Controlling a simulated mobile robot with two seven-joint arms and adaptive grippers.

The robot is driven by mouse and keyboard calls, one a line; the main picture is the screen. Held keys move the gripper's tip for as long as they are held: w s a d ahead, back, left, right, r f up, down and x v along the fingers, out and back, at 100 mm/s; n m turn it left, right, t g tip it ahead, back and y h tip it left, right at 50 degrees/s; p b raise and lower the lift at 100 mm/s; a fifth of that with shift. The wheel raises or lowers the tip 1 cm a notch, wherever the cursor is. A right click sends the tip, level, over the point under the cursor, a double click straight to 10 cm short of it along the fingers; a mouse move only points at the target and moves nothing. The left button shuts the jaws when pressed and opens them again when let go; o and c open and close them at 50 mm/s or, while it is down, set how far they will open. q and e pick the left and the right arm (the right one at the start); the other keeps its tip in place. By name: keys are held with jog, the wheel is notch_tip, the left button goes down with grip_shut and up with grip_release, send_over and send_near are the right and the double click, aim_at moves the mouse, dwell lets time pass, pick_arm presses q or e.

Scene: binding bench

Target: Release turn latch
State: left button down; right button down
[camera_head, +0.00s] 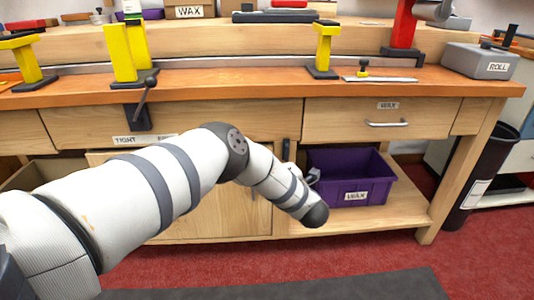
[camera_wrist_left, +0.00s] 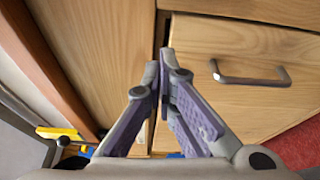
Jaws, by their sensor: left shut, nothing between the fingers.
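A dark lever (camera_head: 145,98) with a round knob leans up and right from under the bench front, above a label reading TIGHT. A narrow dark upright piece (camera_head: 285,150) sits at the right side of the cabinet door. I cannot tell for sure which is the turn latch. My left gripper (camera_wrist_left: 160,78) is shut and empty, its fingertips together in front of a dark gap between wood panels. In the head view my left arm reaches across the cabinet, and its wrist hides most of the gripper. My right gripper is not in view.
A purple WAX bin (camera_head: 341,178) stands on the lower shelf close to my left wrist. A WAX drawer with a metal handle (camera_head: 387,124) is shut above it. Yellow stands (camera_head: 323,48) and a grey ROLL box (camera_head: 480,61) stand on the bench. Red floor lies in front.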

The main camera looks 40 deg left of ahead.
pick_arm(q)
jog(key=v, duration=0.6)
jog(key=shift+w+d+f+p, duration=0.15)
jog(key=shift+d+f+p, duration=0.15)
jog(key=shift+p, duration=0.1)
jog(key=shift+a, duration=0.1)
